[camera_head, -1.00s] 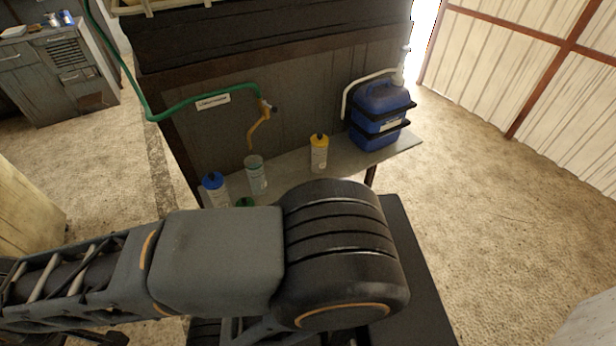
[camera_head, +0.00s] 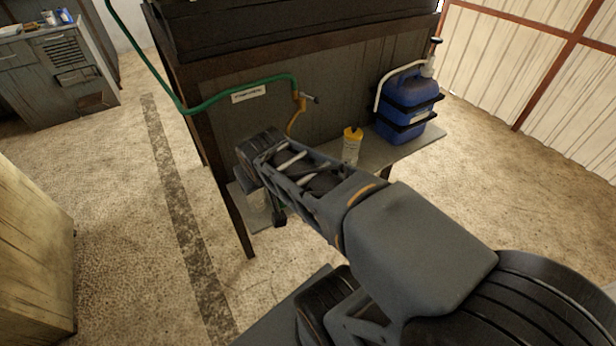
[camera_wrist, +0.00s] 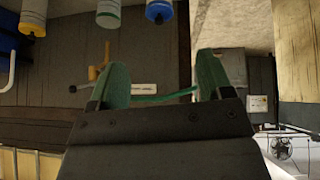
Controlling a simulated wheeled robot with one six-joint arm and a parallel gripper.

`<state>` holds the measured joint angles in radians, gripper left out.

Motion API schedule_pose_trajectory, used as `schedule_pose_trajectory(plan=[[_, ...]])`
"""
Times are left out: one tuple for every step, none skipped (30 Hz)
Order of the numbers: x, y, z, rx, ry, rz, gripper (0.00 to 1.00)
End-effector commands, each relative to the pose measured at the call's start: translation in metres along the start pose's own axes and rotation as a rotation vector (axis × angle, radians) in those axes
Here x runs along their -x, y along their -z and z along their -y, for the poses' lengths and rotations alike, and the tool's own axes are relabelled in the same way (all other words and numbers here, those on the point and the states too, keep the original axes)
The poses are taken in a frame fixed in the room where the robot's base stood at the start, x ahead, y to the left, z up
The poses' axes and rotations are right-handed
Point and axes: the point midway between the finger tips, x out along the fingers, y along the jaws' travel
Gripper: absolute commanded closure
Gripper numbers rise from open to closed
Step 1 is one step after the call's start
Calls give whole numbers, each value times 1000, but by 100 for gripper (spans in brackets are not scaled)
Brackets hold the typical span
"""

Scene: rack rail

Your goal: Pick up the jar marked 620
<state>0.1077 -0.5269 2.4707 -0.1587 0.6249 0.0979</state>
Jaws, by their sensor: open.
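Several jars stand on the low shelf (camera_head: 405,150); no 620 marking is readable, so I cannot tell which jar bears it. The wrist view appears upside down. At its top edge are a yellow-topped jar (camera_wrist: 33,16), a pale jar with a green rim (camera_wrist: 108,12) and a blue-topped jar (camera_wrist: 158,11), all cut off. My gripper (camera_wrist: 164,66) is open and empty, its green fingers apart from the jars. In the head view my arm hides the fingers.
A blue canister (camera_head: 405,105) stands at the shelf's right end. A green hose (camera_head: 215,98) runs along the dark panel to a brass tap (camera_head: 298,110). A wooden cabinet (camera_head: 35,240) is at left. The floor (camera_head: 130,190) between is clear.

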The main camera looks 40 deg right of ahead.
Motion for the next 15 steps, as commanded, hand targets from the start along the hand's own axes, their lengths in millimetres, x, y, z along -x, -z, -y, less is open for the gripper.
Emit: schedule_pose_trajectory(plan=[[-42, -3, -19, -28, -54, -65, 22], [-58, 1, -31, -41, -84, -116, 19], [-79, 7, -49, -53, -121, -187, 15], [-94, 10, -61, -59, -144, -240, 12], [-109, 13, -74, -63, -161, -294, 10], [-127, 16, -89, -62, -178, -364, 6], [-140, 16, -100, -60, -179, -412, 3], [-152, 17, -111, -59, -194, -464, 0], [-167, 16, -124, -53, -196, -527, 0], [-177, 14, -132, -47, -189, -571, 0], [-187, 11, -140, -41, -177, -612, 0], [-200, 7, -148, -34, -155, -664, 0], [-208, 3, -153, -29, -137, -699, 0], [-216, -2, -158, -25, -117, -732, 0], [-225, -8, -163, -21, -87, -773, 0]])
